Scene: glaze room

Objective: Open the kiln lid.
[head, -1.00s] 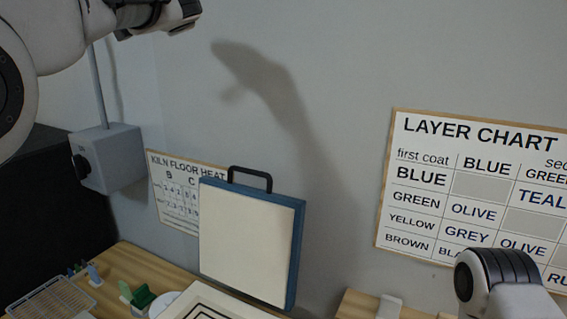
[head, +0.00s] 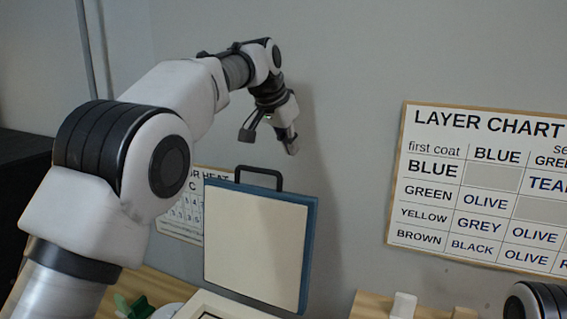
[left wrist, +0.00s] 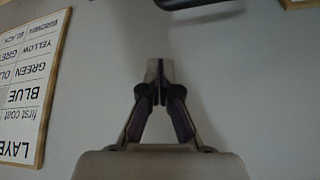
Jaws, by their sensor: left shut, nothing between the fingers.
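The kiln lid (head: 254,240) stands upright against the grey wall, its cream inner face towards me and its blue edge showing. Its black handle (head: 260,178) is on the top edge. The kiln body (head: 232,306) shows only in part at the bottom of the head view, with a cream rim. My left gripper (head: 291,147) is above and slightly right of the handle, apart from the lid, and empty. In the left wrist view its fingers (left wrist: 160,72) are together. A blurred dark shape at the top of that view may be the handle. My right gripper is out of view.
The layer chart (head: 480,185) hangs on the wall to the right. A heat chart (head: 180,222) is partly hidden behind my left arm. A green object (head: 134,305) stands on the wooden table (head: 160,285). A white object (head: 403,305) stands at the lower right.

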